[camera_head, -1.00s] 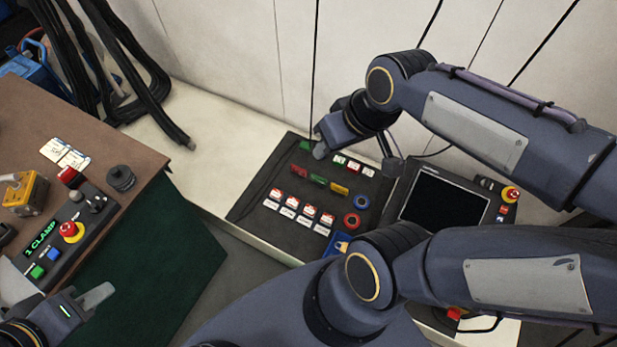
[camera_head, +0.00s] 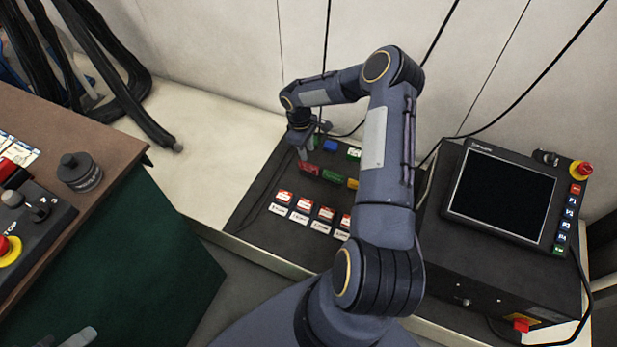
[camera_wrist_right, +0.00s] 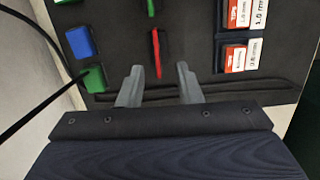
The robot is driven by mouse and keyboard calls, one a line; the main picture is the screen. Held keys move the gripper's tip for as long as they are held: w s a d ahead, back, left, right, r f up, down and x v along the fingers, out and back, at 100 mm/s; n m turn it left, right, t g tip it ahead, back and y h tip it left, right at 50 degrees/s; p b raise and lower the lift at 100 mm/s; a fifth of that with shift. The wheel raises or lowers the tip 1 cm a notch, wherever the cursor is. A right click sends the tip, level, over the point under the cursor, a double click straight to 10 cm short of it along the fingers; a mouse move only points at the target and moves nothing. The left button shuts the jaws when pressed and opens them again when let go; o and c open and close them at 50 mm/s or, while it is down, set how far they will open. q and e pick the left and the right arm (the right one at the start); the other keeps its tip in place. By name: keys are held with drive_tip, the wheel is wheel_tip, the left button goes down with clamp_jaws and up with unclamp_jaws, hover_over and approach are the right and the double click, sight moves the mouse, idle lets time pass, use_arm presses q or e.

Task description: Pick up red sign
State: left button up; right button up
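The red sign (camera_head: 308,169) is a small flat red piece at the left end of a row on the black tray (camera_head: 262,222). In the right wrist view the red sign (camera_wrist_right: 156,54) looks thin and narrow, just beyond the fingertips and roughly in line with the gap between them. My right gripper (camera_head: 303,152) is over the tray's back left part; in its wrist view the gripper (camera_wrist_right: 160,80) is open with nothing between its fingers. My left gripper (camera_head: 80,338) shows only a fingertip at the bottom left edge.
Green (camera_head: 331,176) and yellow pieces continue the red sign's row. A blue block (camera_wrist_right: 81,42) and a green block (camera_wrist_right: 94,79) sit beside it. Several red-and-white labels (camera_head: 285,197) lie in front. A screen panel (camera_head: 502,193) stands right.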

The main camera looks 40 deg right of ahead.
sight(308, 164)
drive_tip(key=f+b, duration=0.1)
drive_tip(key=f, duration=0.5)
drive_tip(key=f+b, duration=0.1)
drive_tip(key=f, duration=0.3)
drive_tip(key=shift+s+d+b, duration=0.1)
drive_tip(key=shift+d+b, duration=0.2)
drive_tip(key=shift+d, duration=0.1)
drive_tip(key=shift+c, duration=0.3)
clamp_jaws()
